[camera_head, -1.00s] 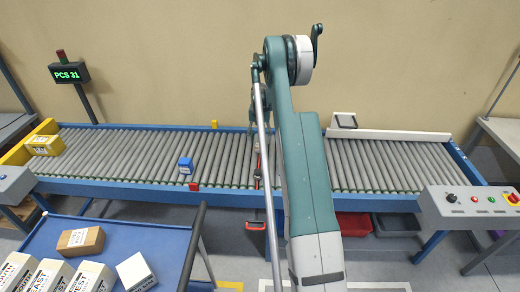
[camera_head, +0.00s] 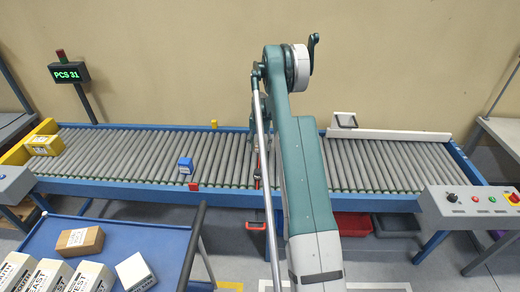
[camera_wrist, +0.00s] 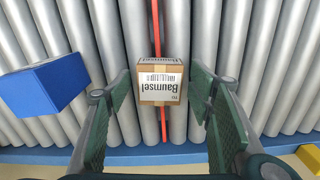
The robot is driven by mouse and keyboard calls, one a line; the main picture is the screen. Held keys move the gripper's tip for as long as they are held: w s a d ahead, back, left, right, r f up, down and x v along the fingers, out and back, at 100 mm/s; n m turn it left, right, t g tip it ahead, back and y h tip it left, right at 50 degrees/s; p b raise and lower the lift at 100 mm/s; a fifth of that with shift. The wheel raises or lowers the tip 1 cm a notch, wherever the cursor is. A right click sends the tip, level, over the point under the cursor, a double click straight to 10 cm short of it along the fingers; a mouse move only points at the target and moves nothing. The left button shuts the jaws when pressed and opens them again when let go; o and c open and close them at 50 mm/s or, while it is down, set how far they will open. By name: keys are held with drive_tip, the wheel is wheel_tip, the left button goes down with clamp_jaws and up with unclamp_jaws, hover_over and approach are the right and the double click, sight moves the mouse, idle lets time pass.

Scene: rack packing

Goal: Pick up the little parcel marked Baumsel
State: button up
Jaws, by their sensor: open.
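The little parcel marked Baumsel (camera_wrist: 159,79) is a small brown box with a white label, seen in the wrist view on the rollers. The label reads upside down there. My gripper (camera_wrist: 157,98) is open, with one green-padded finger on each side of the parcel and a gap to each. I cannot tell how far above the rollers the fingertips are. In the head view my arm hides the parcel and most of my gripper.
A blue box (camera_head: 185,165) stands on the roller conveyor (camera_head: 120,152), left of my gripper. A yellow box (camera_head: 44,145) sits at the conveyor's left end. A blue table (camera_head: 135,240) holds several boxes at lower left.

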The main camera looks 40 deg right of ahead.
sight(260, 145)
idle(0.5)
drive_tip(key=c, duration=1)
drive_tip(key=shift+r, duration=0.1)
drive_tip(key=shift+r+p, duration=0.45)
drive_tip(key=shift+r, duration=4.5)
